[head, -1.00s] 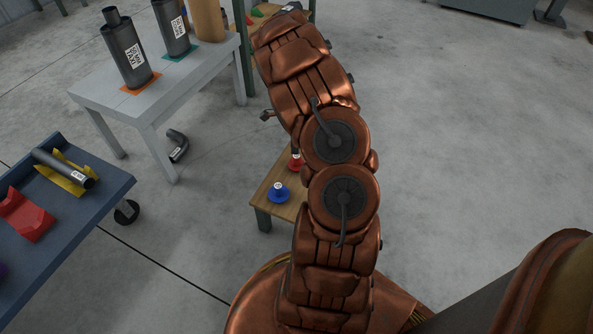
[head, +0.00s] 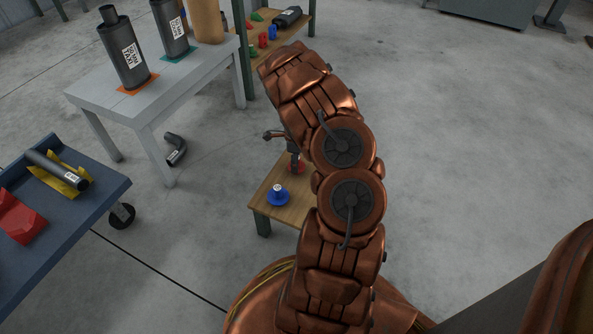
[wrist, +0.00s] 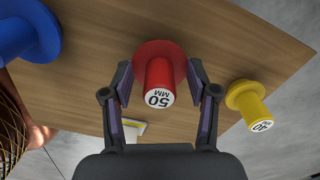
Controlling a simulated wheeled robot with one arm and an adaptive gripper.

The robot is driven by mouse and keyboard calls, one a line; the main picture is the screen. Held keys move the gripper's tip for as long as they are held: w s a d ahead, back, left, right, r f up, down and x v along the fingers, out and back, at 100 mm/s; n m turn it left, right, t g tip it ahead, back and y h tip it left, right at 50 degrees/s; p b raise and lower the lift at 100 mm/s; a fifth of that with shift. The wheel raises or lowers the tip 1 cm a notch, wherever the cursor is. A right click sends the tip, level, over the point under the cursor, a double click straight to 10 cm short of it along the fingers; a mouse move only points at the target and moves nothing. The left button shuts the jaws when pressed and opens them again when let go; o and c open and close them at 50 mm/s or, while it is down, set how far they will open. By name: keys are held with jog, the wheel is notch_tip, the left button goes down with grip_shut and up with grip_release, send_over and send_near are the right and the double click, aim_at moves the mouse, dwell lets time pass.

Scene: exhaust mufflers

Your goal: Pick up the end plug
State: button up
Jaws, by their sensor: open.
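A red end plug (wrist: 160,68) with a wide flange and a white face marked "50 MM" is on the small wooden table (wrist: 95,45). My gripper (wrist: 160,73) is open, with one finger on each side of the red plug; I cannot tell whether they touch it. A blue plug (wrist: 25,30) is at the upper left in the wrist view, and a yellow plug (wrist: 248,102) is to the right of the gripper. In the head view the blue plug (head: 278,197) shows clearly, the red plug (head: 297,167) is partly hidden by my arm, and the yellow plug is hidden.
A blue cart (head: 95,205) at left holds a dark pipe (head: 55,168) on a yellow cradle and a red cradle (head: 20,220). A grey table (head: 180,103) carries mufflers (head: 123,52). A bent pipe (head: 175,148) lies on the floor. Open floor is at right.

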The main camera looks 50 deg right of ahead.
grip_shut()
dwell(0.5)
jog(key=shift+r, duration=0.15)
notch_tip(320, 180, up, 10)
jog(key=p, duration=0.3)
dwell(0.4)
